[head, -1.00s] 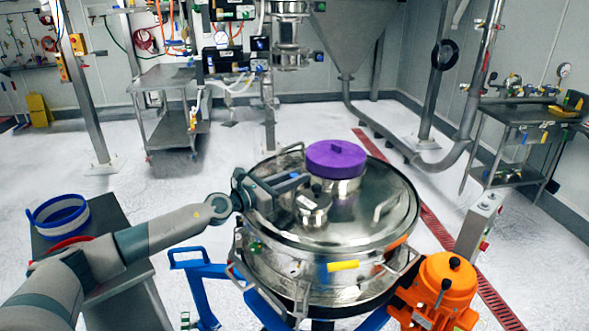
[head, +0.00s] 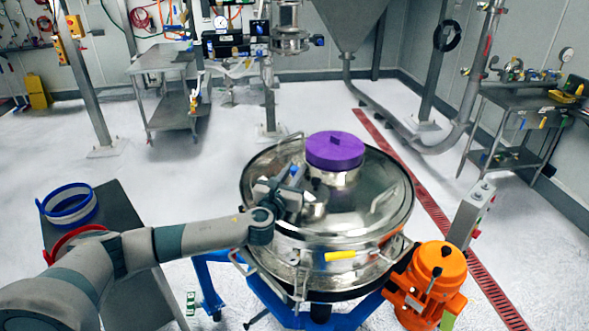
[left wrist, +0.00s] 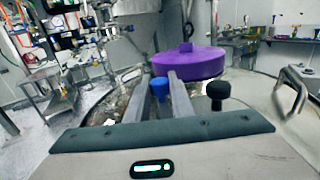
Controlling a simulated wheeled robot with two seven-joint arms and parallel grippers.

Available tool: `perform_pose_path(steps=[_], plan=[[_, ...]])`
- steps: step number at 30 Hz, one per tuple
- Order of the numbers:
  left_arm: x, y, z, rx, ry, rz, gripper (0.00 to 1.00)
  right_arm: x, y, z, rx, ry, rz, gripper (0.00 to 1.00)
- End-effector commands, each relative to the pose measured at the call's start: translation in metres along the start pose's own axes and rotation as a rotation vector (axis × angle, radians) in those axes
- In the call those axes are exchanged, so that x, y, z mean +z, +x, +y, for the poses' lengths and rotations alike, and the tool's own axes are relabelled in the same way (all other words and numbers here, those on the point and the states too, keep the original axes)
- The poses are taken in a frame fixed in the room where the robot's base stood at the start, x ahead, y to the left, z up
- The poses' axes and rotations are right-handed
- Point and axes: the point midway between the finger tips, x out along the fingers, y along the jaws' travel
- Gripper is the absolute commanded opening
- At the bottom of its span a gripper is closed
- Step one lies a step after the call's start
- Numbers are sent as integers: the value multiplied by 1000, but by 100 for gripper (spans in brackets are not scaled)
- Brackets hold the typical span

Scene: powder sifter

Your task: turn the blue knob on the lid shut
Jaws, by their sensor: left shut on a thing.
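The steel lid (head: 372,182) of the round sifter lies flat in the middle of the head view. In the left wrist view the blue knob (left wrist: 159,88) stands between the two fingers of my left gripper (left wrist: 161,76). The fingers are shut on it. A black knob (left wrist: 217,91) stands to the right of the fingers. My right gripper is not in view.
A purple cap (head: 335,149) covers the lid's raised port just beyond my left gripper. A lid handle (left wrist: 290,92) rises at the right. An orange motor (head: 430,278) stands at the sifter's front right. A side table (head: 135,225) stands at the left.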

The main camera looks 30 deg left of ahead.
Motion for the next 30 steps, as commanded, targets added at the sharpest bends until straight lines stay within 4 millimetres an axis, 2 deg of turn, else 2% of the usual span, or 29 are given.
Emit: perform_pose_path(steps=[6,12,27,28,30], plan=[[0,0,-2,150,-4,0,0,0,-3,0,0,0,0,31],[1,0,0,229,-3,-1,0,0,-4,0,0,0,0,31],[2,1,1,257,0,-5,0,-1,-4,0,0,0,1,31],[2,1,1,257,0,-5,23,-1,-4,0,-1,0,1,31],[2,1,1,257,0,-5,39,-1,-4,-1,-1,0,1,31]])
